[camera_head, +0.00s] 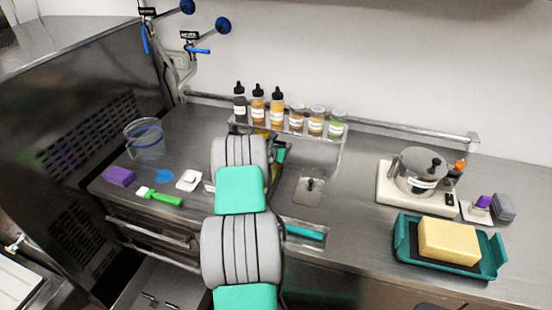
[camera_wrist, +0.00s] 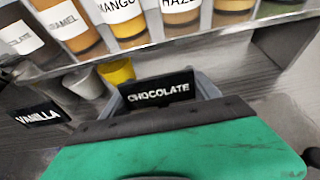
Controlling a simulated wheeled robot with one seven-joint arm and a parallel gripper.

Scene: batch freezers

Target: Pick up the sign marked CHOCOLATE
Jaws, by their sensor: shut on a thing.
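The sign marked CHOCOLATE (camera_wrist: 158,92) is a small black plate with white letters, in the middle of the wrist view. My gripper (camera_wrist: 161,88) is shut on it, with grey fingers at its left and right edges. The sign's lower part is hidden behind the dark edge of my gripper's green body. Whether the sign touches the counter cannot be told. In the head view my arm covers the sign and most of my gripper.
A black VANILLA sign (camera_wrist: 38,116) and a yellow cup (camera_wrist: 116,72) stand close by at the left. A shelf of labelled bottles and jars (camera_head: 297,118) is just behind. A clear tub (camera_head: 146,139) is farther left; a teal tray (camera_head: 405,246) is at right.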

